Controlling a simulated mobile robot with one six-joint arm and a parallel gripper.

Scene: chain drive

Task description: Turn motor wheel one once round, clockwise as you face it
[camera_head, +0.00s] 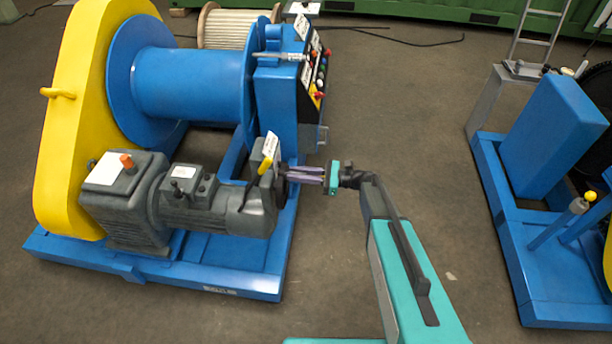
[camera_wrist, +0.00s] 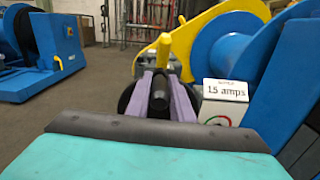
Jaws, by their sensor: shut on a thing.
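A dark wheel (camera_head: 281,190) sits on the right end of the grey motor (camera_head: 190,195); I cannot read a label naming it as motor wheel one. My gripper (camera_head: 292,175) reaches it from the right, with its purple fingers against the wheel's face. In the wrist view the fingers of my gripper (camera_wrist: 159,88) are shut on a dark round grip (camera_wrist: 159,98) that stands out from the wheel. The wheel's dark rim (camera_wrist: 128,98) shows beside the fingers, with much of it hidden behind them. A yellow lever (camera_head: 266,163) stands just beyond the wheel, upright in the wrist view (camera_wrist: 163,52).
A white sign (camera_wrist: 225,90) reading "15 amps", decimal point unclear, stands right of the wheel. The blue drum (camera_head: 190,82) and control panel (camera_head: 318,72) are behind the motor. Another blue machine (camera_head: 550,130) stands at the right, with open floor (camera_head: 425,140) between.

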